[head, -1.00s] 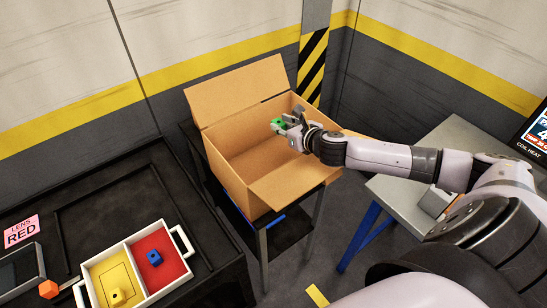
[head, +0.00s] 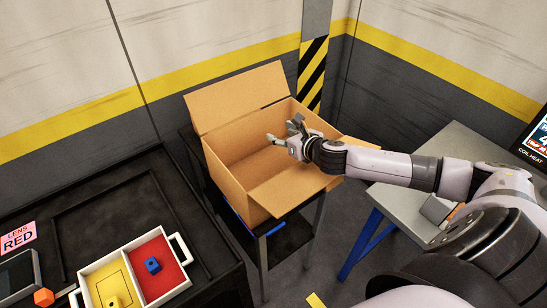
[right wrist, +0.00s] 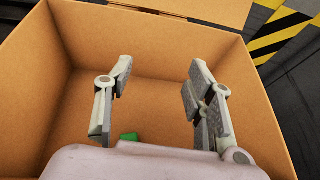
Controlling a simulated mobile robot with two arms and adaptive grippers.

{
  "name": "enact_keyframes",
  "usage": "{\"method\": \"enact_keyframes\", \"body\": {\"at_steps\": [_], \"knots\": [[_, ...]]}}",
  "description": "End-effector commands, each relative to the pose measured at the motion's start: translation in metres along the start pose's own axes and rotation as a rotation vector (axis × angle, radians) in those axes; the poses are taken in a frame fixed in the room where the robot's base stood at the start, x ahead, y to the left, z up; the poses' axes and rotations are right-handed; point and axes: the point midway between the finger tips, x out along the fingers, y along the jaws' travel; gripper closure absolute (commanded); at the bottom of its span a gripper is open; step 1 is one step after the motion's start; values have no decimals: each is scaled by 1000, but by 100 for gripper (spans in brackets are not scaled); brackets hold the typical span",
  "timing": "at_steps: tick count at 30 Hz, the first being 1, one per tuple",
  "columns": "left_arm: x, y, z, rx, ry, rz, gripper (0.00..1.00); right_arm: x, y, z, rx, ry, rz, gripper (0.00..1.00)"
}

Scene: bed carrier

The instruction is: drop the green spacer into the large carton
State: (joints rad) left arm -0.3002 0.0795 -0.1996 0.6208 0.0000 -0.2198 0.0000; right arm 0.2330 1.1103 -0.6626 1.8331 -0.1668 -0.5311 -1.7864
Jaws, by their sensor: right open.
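The large carton (head: 228,143) stands open on a small dark table, its back flap raised and other flaps folded out. My right gripper (head: 281,131) is over the carton's opening, open and empty. In the right wrist view its two fingers (right wrist: 150,105) are spread wide above the carton's inside (right wrist: 60,80). The green spacer (right wrist: 129,137) lies inside the carton on its floor, partly hidden by my gripper's body. In the head view the spacer is hidden. My left gripper is not in view.
A grey table (head: 455,155) stands at the right.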

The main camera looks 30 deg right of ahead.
Motion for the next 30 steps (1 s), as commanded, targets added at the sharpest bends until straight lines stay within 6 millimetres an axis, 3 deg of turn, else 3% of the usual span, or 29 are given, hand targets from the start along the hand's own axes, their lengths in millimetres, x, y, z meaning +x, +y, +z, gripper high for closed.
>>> {"method": "enact_keyframes", "body": {"at_steps": [7,21,30], "knots": [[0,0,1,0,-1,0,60,-18,-1,-1,-4,3,-1,51],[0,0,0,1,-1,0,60,-100,-2,-2,-8,6,-3,51],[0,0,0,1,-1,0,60,-119,0,0,-2,0,0,51]]}}
